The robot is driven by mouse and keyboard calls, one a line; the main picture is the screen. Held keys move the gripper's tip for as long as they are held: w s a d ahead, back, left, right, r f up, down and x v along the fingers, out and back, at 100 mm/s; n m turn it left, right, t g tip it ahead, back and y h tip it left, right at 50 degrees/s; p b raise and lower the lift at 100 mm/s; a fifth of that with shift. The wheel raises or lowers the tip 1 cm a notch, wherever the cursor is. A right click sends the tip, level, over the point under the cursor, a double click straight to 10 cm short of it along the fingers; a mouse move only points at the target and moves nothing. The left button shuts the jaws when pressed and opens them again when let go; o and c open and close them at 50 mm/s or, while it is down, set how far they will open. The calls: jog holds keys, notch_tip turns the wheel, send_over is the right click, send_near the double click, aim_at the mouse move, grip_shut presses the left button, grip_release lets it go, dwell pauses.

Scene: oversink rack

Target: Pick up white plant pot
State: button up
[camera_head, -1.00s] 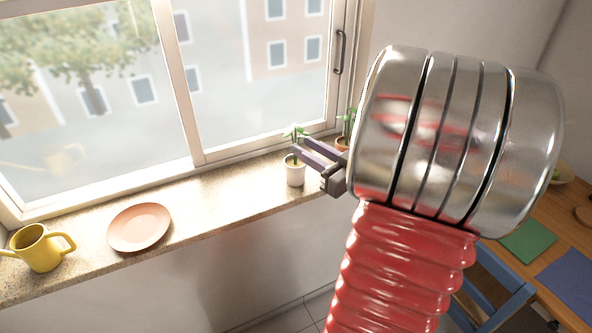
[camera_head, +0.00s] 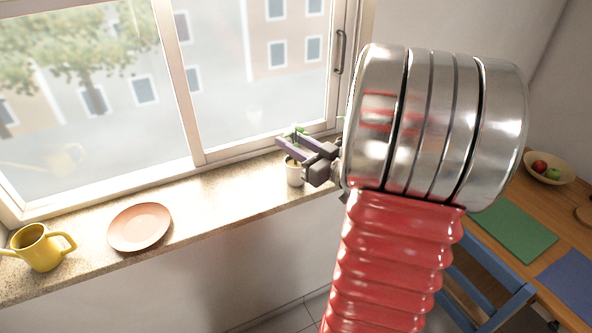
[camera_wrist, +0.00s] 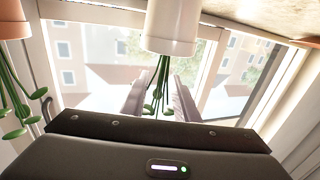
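The white plant pot (camera_head: 294,174) stands upright on the stone windowsill, with a small green plant in it. My gripper (camera_head: 288,141) is open, with its two fingers reaching over the pot at the height of the leaves and partly hiding the plant. The upside-down wrist view also shows the white pot (camera_wrist: 172,28), its stems and leaves hanging in line with the gap between my open fingers (camera_wrist: 156,88). The fingers are around the height of the foliage, past the rim. I cannot tell whether they touch the plant.
A terracotta pot (camera_wrist: 14,22) with a plant stands close to the white pot in the wrist view. A pink plate (camera_head: 139,227) and a yellow watering can (camera_head: 40,250) are further left on the sill (camera_head: 215,202). The window is close behind. A fruit bowl (camera_head: 550,170) sits on the right table.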

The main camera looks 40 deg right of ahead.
jog(key=w, duration=0.2)
jog(key=shift+w, duration=0.3)
jog(key=shift+c, duration=0.3)
grip_shut()
dwell(1.3)
